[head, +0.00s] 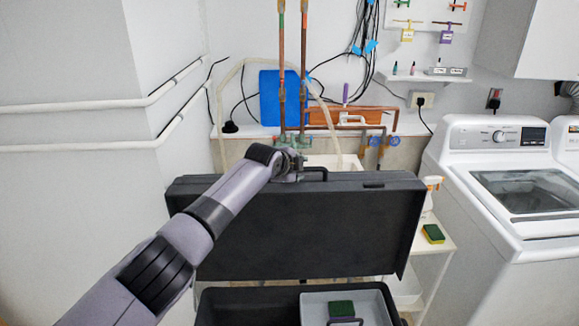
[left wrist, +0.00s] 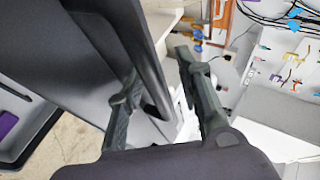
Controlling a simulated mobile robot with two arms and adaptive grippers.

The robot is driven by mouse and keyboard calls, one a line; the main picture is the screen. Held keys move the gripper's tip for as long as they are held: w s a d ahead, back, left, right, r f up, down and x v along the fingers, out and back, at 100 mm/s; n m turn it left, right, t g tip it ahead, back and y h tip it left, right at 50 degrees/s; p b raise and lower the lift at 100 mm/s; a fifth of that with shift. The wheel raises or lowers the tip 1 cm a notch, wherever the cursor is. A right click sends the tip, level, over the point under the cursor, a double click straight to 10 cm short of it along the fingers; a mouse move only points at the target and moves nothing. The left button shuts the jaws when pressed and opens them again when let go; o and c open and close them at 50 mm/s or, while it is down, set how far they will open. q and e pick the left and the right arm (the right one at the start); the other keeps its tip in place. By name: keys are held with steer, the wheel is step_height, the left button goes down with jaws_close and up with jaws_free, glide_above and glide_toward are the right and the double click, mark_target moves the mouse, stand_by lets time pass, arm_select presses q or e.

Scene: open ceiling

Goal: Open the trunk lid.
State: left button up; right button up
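The dark trunk lid (head: 300,225) stands raised, close to upright, above the open trunk body (head: 245,305). A handle (head: 316,171) shows at its top edge. My left arm reaches in from the left, and my left gripper (head: 296,168) is at that top edge beside the handle. In the left wrist view, the lid (left wrist: 105,40) fills the left side. The two fingers of my left gripper (left wrist: 158,68) are apart, with the lid's edge and handle between or close to them. I cannot tell whether they touch it. My right gripper is not in view.
Inside the trunk is a grey tray (head: 373,304) with a green sponge (head: 342,309). A white shelf cart (head: 440,252) with another sponge (head: 433,234) stands right of it, beside a white washing machine (head: 515,195). Copper pipes (head: 303,70) and a sink are behind the lid.

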arm_select(q)
steer(key=v, duration=1.1)
steer(key=shift+s+r, duration=0.15)
steer(key=shift+s, duration=0.15)
steer(key=shift+a, duration=0.15)
